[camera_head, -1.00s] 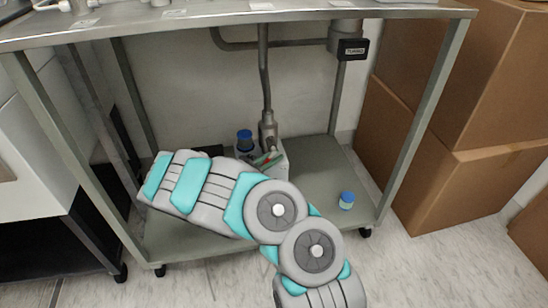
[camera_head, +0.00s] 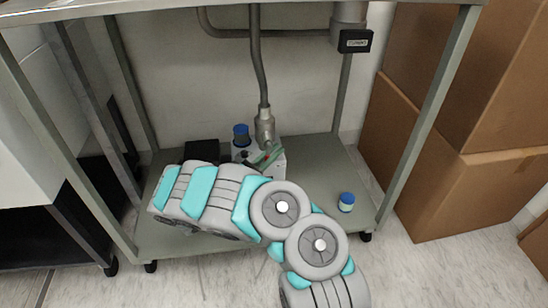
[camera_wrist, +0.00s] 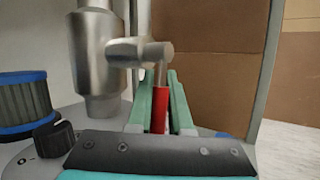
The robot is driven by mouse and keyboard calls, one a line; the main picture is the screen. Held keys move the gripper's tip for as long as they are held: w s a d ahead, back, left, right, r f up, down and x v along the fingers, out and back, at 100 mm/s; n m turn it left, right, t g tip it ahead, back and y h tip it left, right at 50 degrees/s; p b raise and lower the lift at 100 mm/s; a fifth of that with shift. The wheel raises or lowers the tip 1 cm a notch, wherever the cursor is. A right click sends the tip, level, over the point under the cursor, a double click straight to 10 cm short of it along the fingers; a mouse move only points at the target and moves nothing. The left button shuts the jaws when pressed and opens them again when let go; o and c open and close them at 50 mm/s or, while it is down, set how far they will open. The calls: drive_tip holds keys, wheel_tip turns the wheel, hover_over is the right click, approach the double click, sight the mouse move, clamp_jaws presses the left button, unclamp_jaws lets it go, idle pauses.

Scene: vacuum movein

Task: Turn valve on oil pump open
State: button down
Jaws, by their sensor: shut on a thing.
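The oil pump (camera_head: 279,170) is a pale box on the lower shelf, partly hidden behind my arm. A grey metal valve fitting (camera_head: 264,127) rises from it into a pipe. In the wrist view, the metal valve body (camera_wrist: 97,50) has a side stem leading to a thin lever with a red handle (camera_wrist: 159,108). My gripper (camera_wrist: 160,88) has its green fingers on either side of the red handle and is shut on it. In the head view my gripper (camera_head: 266,157) is small beside the valve's lower end.
A blue-topped cylinder (camera_wrist: 24,103) and a black knob (camera_wrist: 54,138) sit left of the valve. A blue-capped jar (camera_head: 346,202) stands on the shelf (camera_head: 325,170) at right. Table legs (camera_head: 435,110) flank the space. Cardboard boxes (camera_head: 430,180) stand at right.

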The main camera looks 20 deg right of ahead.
idle(0.3)
drive_tip(key=c, duration=0.8)
unclamp_jaws()
drive_tip(key=shift+c, duration=0.2)
drive_tip(key=v, duration=0.7)
drive_tip(key=shift+a+f, duration=0.2)
drive_tip(key=shift+a, duration=0.1)
drive_tip(key=shift+s, duration=0.15)
